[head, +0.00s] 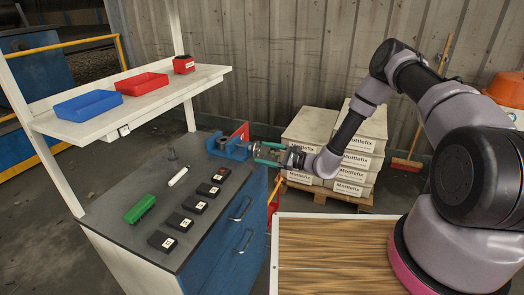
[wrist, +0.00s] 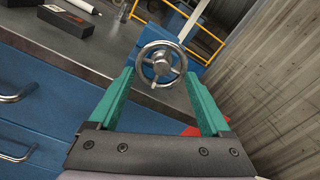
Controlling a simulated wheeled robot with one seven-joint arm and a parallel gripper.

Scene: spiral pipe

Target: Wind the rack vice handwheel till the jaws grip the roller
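The blue vice (head: 228,146) sits at the right back edge of the dark bench top. Its metal handwheel (wrist: 161,63), with three spokes, faces my wrist camera. My gripper (head: 268,154) is at the wheel side of the vice. In the wrist view its two teal fingers (wrist: 158,78) are spread wide, and the wheel shows between and just beyond their tips. I see no clear contact. A small grey piece (head: 223,143) shows at the vice jaws; I cannot tell whether it is the roller or is gripped. A white cylinder (head: 178,177) lies on the bench.
Several black boxes (head: 180,222) and a green item (head: 140,208) are on the bench. A shelf (head: 120,113) above holds blue and red bins. Blue drawers (head: 235,225) are below. Stacked white Mottlefix packs (head: 355,160) stand behind my arm. A wooden-topped surface (head: 330,250) is in front.

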